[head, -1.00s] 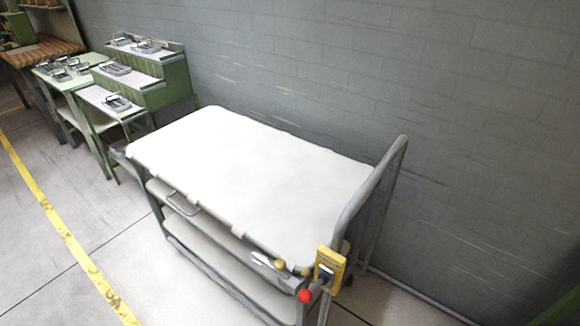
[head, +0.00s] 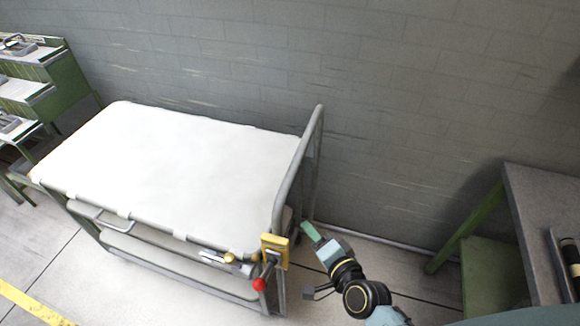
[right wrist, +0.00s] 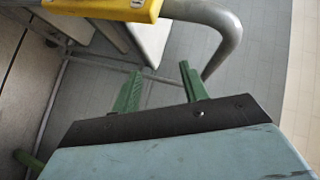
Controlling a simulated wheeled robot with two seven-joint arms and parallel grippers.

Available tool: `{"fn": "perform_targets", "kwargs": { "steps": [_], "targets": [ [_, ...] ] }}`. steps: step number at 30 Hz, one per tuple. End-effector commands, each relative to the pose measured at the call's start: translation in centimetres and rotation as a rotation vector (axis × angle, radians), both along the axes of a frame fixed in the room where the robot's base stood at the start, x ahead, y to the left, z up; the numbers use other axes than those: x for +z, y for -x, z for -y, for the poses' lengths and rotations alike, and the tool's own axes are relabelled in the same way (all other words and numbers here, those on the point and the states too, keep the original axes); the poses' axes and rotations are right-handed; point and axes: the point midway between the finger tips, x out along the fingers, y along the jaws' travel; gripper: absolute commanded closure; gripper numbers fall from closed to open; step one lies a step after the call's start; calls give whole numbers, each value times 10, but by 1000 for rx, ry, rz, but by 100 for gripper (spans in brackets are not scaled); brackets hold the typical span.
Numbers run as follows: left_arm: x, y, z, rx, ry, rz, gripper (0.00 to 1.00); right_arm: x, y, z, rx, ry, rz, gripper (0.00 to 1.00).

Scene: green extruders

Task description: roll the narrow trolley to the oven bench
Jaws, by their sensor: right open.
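The trolley (head: 175,155) stands along the grey wall in the head view, with a white top, lower shelves and an upright grey tube handle (head: 300,160) at its right end. A yellow box (head: 274,251) and a red knob (head: 260,284) are at its near right corner. My right gripper (head: 312,233) is just right of the handle, low beside the yellow box. In the right wrist view its green fingers (right wrist: 160,84) are apart with nothing between them. The handle's bent tube (right wrist: 222,38) is beyond them, and the yellow box (right wrist: 105,8) is at the top. My left gripper is out of view.
A green-legged bench (head: 545,205) with a dark tray is at the right. Stepped green stands (head: 50,90) are close to the trolley's left end. A yellow floor line (head: 30,303) runs at lower left. Bare floor shows in front of the trolley.

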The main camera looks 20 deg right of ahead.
Motion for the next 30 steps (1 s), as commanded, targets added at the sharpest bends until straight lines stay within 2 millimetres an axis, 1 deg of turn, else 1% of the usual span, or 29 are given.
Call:
{"fn": "perform_targets", "kwargs": {
  "steps": [1, 3, 6, 8, 11, 14, 24, 27, 30],
  "targets": [
    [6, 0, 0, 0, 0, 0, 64, 32, -6, 2, -22, -58, 47, 56],
    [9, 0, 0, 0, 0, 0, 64, 61, -11, 4, -44, -123, 91, 56],
    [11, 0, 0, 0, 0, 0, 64, 84, -14, 5, -59, -177, 129, 56],
    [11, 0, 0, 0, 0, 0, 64, 90, -17, 6, -63, -192, 140, 56],
    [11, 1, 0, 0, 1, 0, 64, 91, -25, 4, -64, -198, 144, 56],
    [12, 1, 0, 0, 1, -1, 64, 90, -40, 2, -63, -198, 145, 56],
    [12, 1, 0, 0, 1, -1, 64, 79, -106, -11, -62, -194, 143, 56],
    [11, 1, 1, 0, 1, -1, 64, 77, -122, -14, -63, -193, 144, 56],
    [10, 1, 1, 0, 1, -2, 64, 75, -133, -16, -62, -193, 142, 56]
  ]
}}
